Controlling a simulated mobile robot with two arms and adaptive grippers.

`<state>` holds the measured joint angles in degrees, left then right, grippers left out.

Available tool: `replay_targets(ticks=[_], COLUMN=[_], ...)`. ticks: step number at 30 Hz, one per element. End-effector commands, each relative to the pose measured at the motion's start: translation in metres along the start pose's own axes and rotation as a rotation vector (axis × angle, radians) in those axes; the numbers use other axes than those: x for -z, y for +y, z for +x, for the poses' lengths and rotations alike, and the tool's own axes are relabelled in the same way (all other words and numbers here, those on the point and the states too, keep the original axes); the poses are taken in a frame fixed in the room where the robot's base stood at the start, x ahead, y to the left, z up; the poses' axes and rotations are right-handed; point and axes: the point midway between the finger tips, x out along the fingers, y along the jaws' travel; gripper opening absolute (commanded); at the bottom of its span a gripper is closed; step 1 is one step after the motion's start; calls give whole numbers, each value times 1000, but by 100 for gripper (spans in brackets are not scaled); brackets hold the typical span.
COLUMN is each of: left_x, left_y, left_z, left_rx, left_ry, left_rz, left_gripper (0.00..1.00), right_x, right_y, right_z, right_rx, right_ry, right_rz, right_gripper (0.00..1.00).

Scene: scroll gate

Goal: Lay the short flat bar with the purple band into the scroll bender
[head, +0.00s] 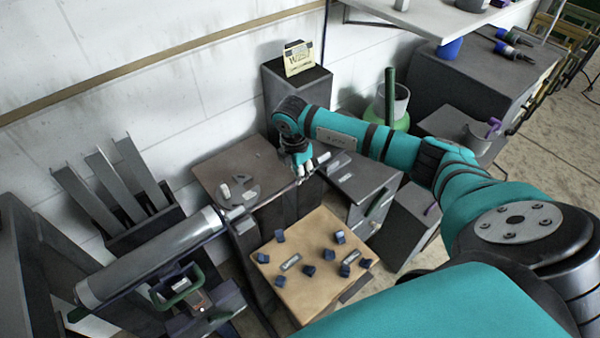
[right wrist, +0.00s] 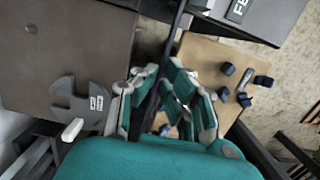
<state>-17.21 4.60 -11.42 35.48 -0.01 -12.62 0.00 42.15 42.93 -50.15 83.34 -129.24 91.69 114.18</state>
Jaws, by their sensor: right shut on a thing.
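The scroll bender, a grey notched plate (head: 240,191), lies on a brown bench top left of my right gripper in the head view. It also shows at the left of the right wrist view (right wrist: 78,103). My right gripper (head: 304,174) is shut on a thin dark flat bar (right wrist: 181,30), held beside the bench's right edge, apart from the bender. The bar runs between the fingers, up and down in the right wrist view. I cannot make out a clear purple band; the fingers hide part of the bar. My left gripper is not in view.
A tan board (head: 318,285) with several small dark blocks stands in front. A silver cylinder (head: 150,257) lies at the left, near an upright rack of grey bars (head: 103,188). Dark grey cabinets (head: 360,182) stand right of the gripper, under my arm.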

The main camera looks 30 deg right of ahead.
Motion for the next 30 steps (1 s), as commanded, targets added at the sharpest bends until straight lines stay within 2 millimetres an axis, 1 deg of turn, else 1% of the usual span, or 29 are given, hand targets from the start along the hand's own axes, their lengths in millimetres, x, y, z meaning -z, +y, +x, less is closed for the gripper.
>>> replay_targets(ticks=[5,30], left_x=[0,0], left_y=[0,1], left_z=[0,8], left_rx=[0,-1], left_ry=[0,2], left_rz=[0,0], left_gripper=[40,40], right_x=[0,3], right_y=[1,0], right_z=[0,12], right_rx=[-3,1], right_ry=[0,2], right_rz=[-1,-2], right_gripper=[0,0])
